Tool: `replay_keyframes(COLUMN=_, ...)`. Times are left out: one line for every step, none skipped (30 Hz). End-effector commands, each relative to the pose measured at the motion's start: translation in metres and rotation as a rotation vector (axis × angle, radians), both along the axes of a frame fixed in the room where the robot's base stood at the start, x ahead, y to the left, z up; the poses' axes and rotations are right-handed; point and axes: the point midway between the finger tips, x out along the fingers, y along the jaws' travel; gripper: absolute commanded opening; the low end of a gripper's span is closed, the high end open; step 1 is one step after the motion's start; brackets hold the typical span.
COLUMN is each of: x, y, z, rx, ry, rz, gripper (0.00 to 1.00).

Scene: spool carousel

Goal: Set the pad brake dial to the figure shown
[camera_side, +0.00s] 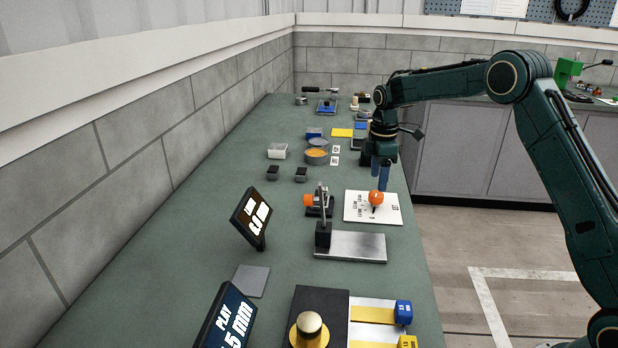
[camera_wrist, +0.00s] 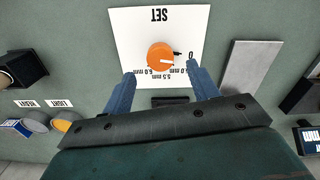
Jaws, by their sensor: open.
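The brake dial is an orange knob (camera_wrist: 160,56) on a white plate (camera_wrist: 130,25) marked SET. Several mm figures, upside down and small, lie below the knob; one reads 5.5 mm. The knob also shows in the side view (camera_side: 376,198). My gripper (camera_side: 381,187) is open above the plate, fingers pointing down. In the wrist view its blue fingertips (camera_wrist: 160,70) lie left and right of the knob, with gaps. A tilted screen (camera_side: 228,322) reads PLAY and a figure ending .5 mm; its first digit is cut off.
A metal plate with a black post (camera_side: 322,236) stands in front of the dial plate. A second tilted screen (camera_side: 252,218) stands to its left. A yellow-topped post (camera_side: 309,330) and blue and yellow blocks are nearest the camera. Round containers (camera_side: 316,156) stand behind.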

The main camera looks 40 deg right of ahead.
Motion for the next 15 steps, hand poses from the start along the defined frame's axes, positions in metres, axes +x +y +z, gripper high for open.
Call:
replay_keyframes(x=-0.001, y=0.000, z=-0.009, rx=0.001, ry=0.003, rz=0.000, gripper=0.59)
replay_keyframes(x=-0.001, y=0.000, z=-0.014, rx=0.001, ry=0.004, rz=0.000, gripper=0.59)
replay_keyframes(x=-0.001, y=0.000, z=-0.020, rx=0.001, ry=0.003, rz=0.000, gripper=0.59)
replay_keyframes(x=-0.001, y=0.000, z=-0.025, rx=0.001, ry=0.003, rz=0.000, gripper=0.59)
replay_keyframes(x=-0.001, y=0.000, z=-0.029, rx=0.001, ry=0.003, rz=0.000, gripper=0.59)
replay_keyframes(x=-0.001, y=0.000, z=-0.034, rx=0.001, ry=0.003, rz=0.000, gripper=0.59)
replay_keyframes(x=-0.001, y=0.000, z=-0.038, rx=0.001, ry=0.003, rz=0.000, gripper=0.59)
replay_keyframes(x=-0.001, y=0.000, z=-0.042, rx=0.001, ry=0.003, rz=0.000, gripper=0.59)
replay_keyframes(x=0.000, y=0.000, z=-0.046, rx=0.000, ry=0.002, rz=0.000, gripper=0.59)
replay_keyframes(x=0.000, y=0.000, z=-0.049, rx=0.000, ry=0.002, rz=0.000, gripper=0.59)
replay_keyframes(x=0.000, y=0.000, z=-0.052, rx=0.000, ry=0.002, rz=0.000, gripper=0.59)
replay_keyframes(x=0.000, y=0.000, z=-0.055, rx=0.000, ry=0.001, rz=0.000, gripper=0.59)
replay_keyframes(x=0.000, y=0.000, z=-0.057, rx=0.001, ry=0.001, rz=0.000, gripper=0.59)
replay_keyframes(x=0.000, y=0.000, z=-0.059, rx=0.001, ry=0.001, rz=0.000, gripper=0.59)
replay_keyframes(x=0.000, y=0.000, z=-0.061, rx=0.001, ry=0.001, rz=0.000, gripper=0.59)
